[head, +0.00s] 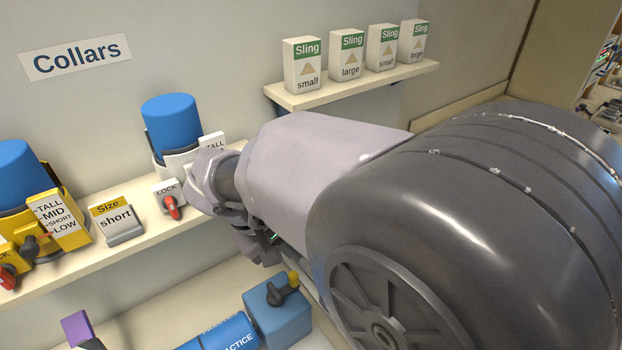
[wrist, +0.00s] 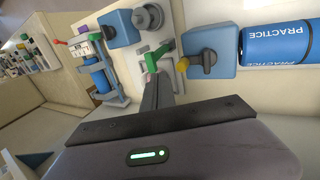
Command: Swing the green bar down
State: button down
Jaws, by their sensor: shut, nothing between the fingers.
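A green bar (wrist: 156,56) shows in the wrist view on a pale panel, just beyond my fingertips. It looks bent, with one part rising up and right and a short part pointing down. My gripper (wrist: 155,76) is shut and empty, its tips close below the bar; I cannot tell whether they touch it. In the head view my gripper (head: 262,247) is mostly hidden by my wrist and arm, and the bar cannot be made out clearly.
A blue box (head: 276,308) with a black, yellow-tipped handle stands beside a blue PRACTICE cylinder (head: 222,334). The collar shelf (head: 150,238) runs close to my wrist.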

jog(key=b+x, duration=0.2)
jog(key=x, duration=0.8)
jog(key=shift+b, duration=0.35)
